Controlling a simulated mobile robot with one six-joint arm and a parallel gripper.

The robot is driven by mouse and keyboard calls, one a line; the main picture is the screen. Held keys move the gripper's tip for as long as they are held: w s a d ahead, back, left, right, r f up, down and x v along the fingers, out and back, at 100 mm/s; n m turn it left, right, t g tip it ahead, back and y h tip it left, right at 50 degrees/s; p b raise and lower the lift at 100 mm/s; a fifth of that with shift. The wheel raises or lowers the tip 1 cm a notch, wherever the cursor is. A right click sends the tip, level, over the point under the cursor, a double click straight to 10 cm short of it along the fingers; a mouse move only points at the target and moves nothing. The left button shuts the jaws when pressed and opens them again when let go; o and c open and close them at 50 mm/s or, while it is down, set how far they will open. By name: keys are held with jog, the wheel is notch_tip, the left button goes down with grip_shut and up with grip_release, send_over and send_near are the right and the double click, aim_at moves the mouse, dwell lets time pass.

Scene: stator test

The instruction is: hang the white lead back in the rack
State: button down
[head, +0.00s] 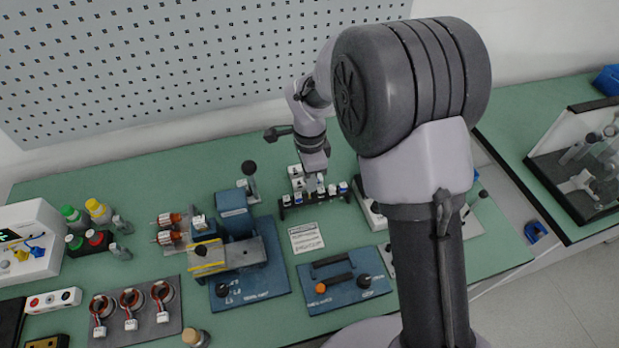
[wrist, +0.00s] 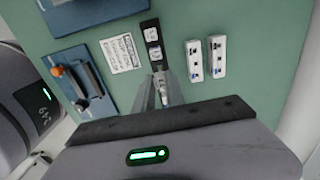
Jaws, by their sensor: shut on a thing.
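The rack (head: 315,203) is a dark bar near the back middle of the green bench, with several small white-and-dark tops along it. My gripper (head: 314,184) points down at the middle of the rack in the head view. In the wrist view my gripper (wrist: 164,88) is shut on a small pale piece, the white lead (wrist: 161,79), at its fingertips. One end of the dark rack (wrist: 150,36) lies just beyond the fingers, with white labels on it. I cannot tell whether the lead is seated in the rack or above it. Much of the lead is hidden.
Two white blocks (wrist: 204,59) stand close to the rack. A printed card (head: 306,237) lies in front of it, with a blue switch panel (head: 345,283) nearer. A blue machine on a plate (head: 238,252) stands left. Bottles (head: 98,211) stand far left.

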jog(key=shift+f, duration=0.2)
jog(key=shift+f, duration=0.2)
jog(key=shift+b, duration=0.35)
jog(key=shift+f+b, duration=0.75)
jog(key=shift+f, duration=0.25)
jog(key=shift+f+b, duration=0.85)
jog(key=shift+f, duration=0.1)
jog(key=c, duration=1.3)
grip_release()
